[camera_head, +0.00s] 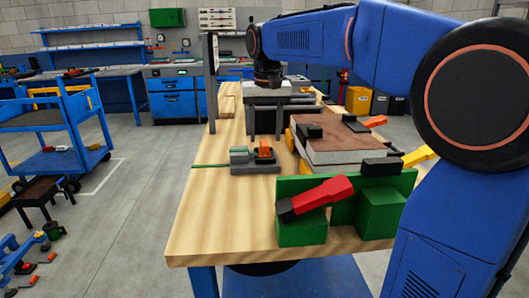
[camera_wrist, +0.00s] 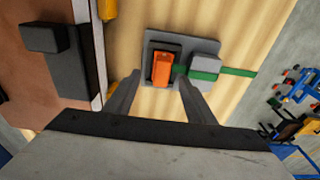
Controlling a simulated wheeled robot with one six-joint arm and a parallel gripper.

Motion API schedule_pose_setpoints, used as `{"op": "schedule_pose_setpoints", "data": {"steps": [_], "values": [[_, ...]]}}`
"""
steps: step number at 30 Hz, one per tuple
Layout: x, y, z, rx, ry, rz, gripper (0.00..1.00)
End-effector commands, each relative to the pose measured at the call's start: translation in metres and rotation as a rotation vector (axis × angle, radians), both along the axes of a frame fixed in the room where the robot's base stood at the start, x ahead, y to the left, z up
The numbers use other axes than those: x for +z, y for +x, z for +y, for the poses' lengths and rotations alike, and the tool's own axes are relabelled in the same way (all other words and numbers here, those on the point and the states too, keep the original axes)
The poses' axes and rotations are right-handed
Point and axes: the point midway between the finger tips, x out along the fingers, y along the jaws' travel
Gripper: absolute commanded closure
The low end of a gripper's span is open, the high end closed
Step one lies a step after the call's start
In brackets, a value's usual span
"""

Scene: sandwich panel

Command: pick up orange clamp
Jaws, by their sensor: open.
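The orange clamp (camera_head: 264,149) sits on a small grey fixture (camera_head: 240,167) on the wooden bench. In the wrist view the orange clamp (camera_wrist: 161,70) lies on a dark block on the grey plate (camera_wrist: 208,48). My gripper (camera_head: 265,134) is open and empty, pointing down above the bench, behind the clamp in the head view. In the wrist view the fingers of my gripper (camera_wrist: 159,80) are spread, with the clamp appearing between and just beyond the tips. The gap in height is hard to judge.
A brown-topped panel (camera_head: 345,147) with black blocks lies right of the fixture. A green stand (camera_head: 300,232) holding a red-and-black tool (camera_head: 322,195) is at the front. A green strip (camera_head: 210,166) runs left from the fixture. Bare wood (camera_head: 220,215) lies front left.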

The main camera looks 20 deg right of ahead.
Motion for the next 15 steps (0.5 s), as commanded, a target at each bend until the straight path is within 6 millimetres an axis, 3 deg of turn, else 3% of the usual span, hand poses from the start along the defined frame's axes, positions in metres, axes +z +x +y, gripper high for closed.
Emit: {"op": "schedule_pose_setpoints", "data": {"steps": [9, 15], "values": [[-0.040, 0.001, 0.003, 0.000, -0.001, 0.002, 0.50], [-0.045, 0.002, 0.002, 0.000, 0.000, 0.000, 0.50]]}}
